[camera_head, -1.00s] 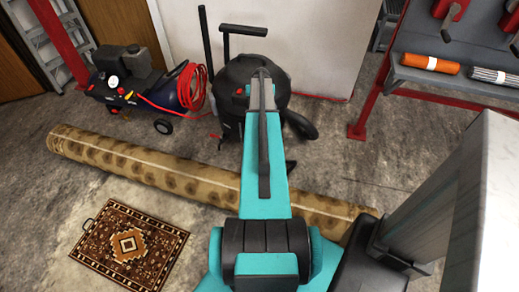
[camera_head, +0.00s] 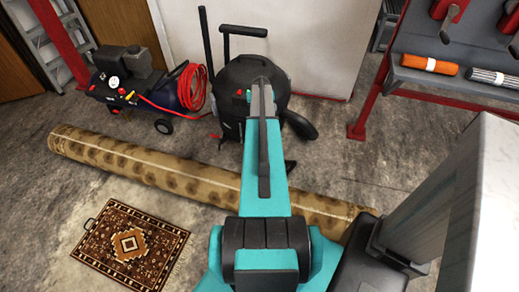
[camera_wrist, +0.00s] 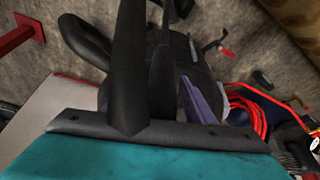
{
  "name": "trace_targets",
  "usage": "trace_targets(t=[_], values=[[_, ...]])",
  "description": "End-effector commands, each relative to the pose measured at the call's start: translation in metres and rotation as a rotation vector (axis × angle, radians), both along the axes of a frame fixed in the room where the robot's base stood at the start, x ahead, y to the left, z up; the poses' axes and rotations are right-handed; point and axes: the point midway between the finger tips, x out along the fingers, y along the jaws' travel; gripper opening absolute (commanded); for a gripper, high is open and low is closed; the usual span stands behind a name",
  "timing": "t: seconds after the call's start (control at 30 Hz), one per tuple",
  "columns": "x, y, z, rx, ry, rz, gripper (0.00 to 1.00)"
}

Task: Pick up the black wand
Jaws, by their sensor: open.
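A thin black upright rod (camera_head: 206,48), which looks like the black wand, stands beside the black shop vacuum (camera_head: 295,92) in the head view, in front of the pale wall. I cannot clearly pick the wand out in the wrist view. My gripper (camera_wrist: 146,45) shows in the wrist view as dark fingers above a black bar; it is open, with nothing seen held. In the wrist view the vacuum body (camera_wrist: 185,70) lies behind the fingers; contact cannot be told.
A black T-shaped handle (camera_head: 243,31) rises by the vacuum. A compressor (camera_head: 125,75) with a red hose (camera_head: 192,88) stands left. A rolled rug (camera_head: 130,160) crosses the floor before the vacuum. A red-framed shelf (camera_head: 450,82) stands right. A small patterned rug (camera_head: 130,245) lies front left.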

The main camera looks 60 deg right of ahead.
Motion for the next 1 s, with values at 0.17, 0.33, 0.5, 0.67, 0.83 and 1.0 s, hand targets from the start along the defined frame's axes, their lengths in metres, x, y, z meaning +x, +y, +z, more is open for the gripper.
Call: trace_targets(t=[0.17, 0.33, 0.5, 0.67, 0.83, 1.0], values=[[0.0000, 0.0002, 0.0002, 0.000, 0.000, 0.000, 0.50], [0.0000, 0.0002, 0.0004, 0.000, 0.000, 0.000, 0.50], [0.0001, 0.0002, 0.0004, 0.000, 0.000, 0.000, 0.34], [0.0001, 0.0003, 0.0005, 0.000, 0.000, 0.000, 0.07], [0.0001, 0.0003, 0.0005, 0.000, 0.000, 0.000, 0.00], [0.0004, -0.0001, 0.0013, -0.001, 0.000, 0.001, 0.00]])
